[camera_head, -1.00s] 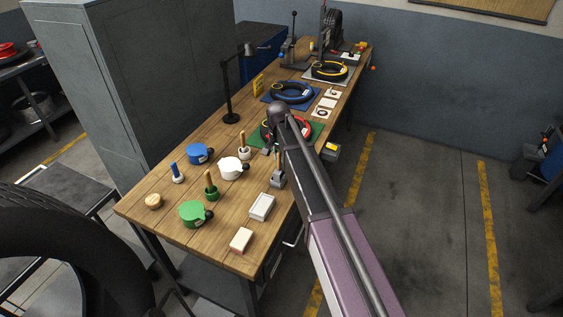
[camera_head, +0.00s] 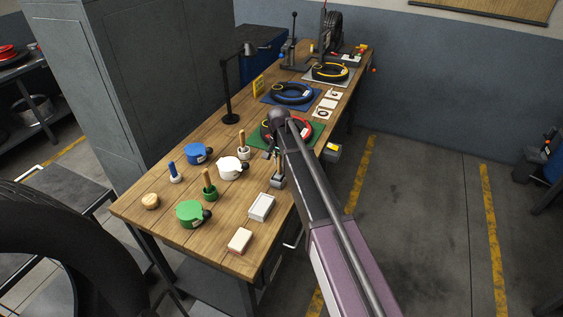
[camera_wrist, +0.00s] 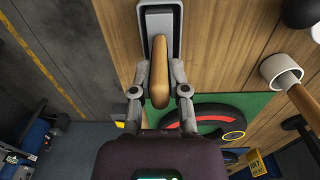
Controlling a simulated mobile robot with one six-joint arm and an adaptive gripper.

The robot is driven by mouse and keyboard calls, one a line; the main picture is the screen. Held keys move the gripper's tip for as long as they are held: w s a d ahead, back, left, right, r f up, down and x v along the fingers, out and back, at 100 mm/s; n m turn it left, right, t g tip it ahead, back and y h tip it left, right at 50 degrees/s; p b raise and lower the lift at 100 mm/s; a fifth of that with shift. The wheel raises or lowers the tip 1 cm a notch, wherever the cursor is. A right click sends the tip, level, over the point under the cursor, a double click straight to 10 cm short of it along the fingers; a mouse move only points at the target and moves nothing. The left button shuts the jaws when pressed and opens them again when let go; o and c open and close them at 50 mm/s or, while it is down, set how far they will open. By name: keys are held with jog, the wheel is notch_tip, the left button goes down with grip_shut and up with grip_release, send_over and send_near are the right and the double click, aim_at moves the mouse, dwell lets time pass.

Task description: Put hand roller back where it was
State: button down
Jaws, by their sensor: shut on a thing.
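My gripper (camera_wrist: 158,91) is shut on the wooden handle of the hand roller (camera_wrist: 159,72) in the wrist view.
The workbench (camera_head: 222,238) holds green (camera_head: 190,213), white (camera_head: 230,168) and blue (camera_head: 196,154) pots left of my gripper. A white block (camera_head: 240,240) lies near the front edge. A tyre ring on a green mat (camera_wrist: 255,104) is close by. A lamp (camera_head: 230,100) stands further back.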

jog(key=shift+f, duration=0.15)
jog(key=c, duration=0.6)
grip_release()
jog(key=shift+c, duration=0.2)
notch_tip(320, 180, up, 12)
jog(key=p, duration=1.2)
dwell(0.3)
jog(key=shift+s+d, duration=0.1)
jog(key=shift+d, duration=0.1)
jog(key=s+d+n, duration=0.4)
jog(key=s+d, duration=1.9)
jog(key=s, duration=0.2)
jog(key=shift+s+d, duration=0.15)
jog(key=shift+s, duration=0.1)
